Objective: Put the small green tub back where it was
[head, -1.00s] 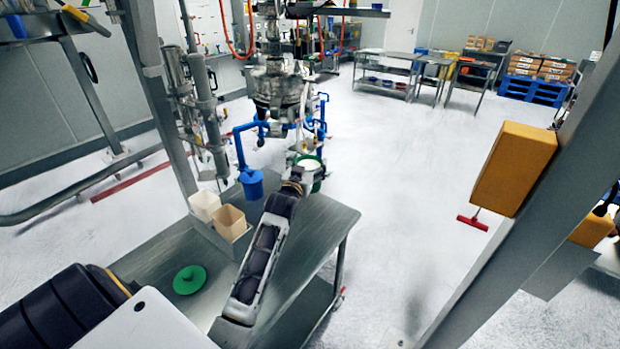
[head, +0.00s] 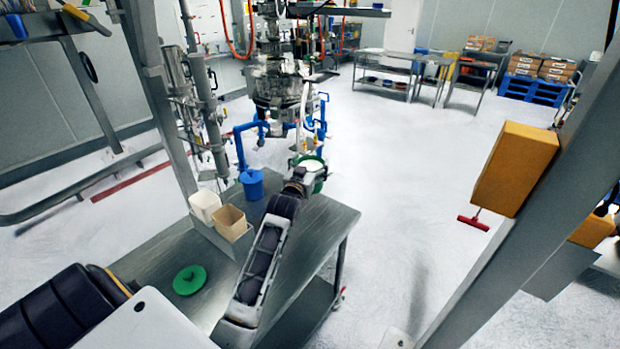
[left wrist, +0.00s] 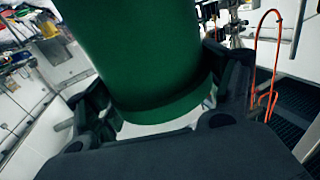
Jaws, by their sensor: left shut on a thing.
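The small green tub (head: 318,181) is in my left gripper (head: 299,177), held above the far right part of the steel table. White contents show at its open top in the head view. The left wrist view shows the tub's green wall (left wrist: 150,50) large between the two dark fingers (left wrist: 165,110), which are closed against its sides. A green round lid (head: 189,280) lies flat on the table at the front left. My right gripper is not in view.
The steel table (head: 170,248) carries a white container (head: 205,204) and a tan container (head: 230,222) in a holder, with a blue container (head: 251,185) beyond. The sifter machine (head: 277,85) with blue pipes stands behind the tub. Bare table lies around the lid.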

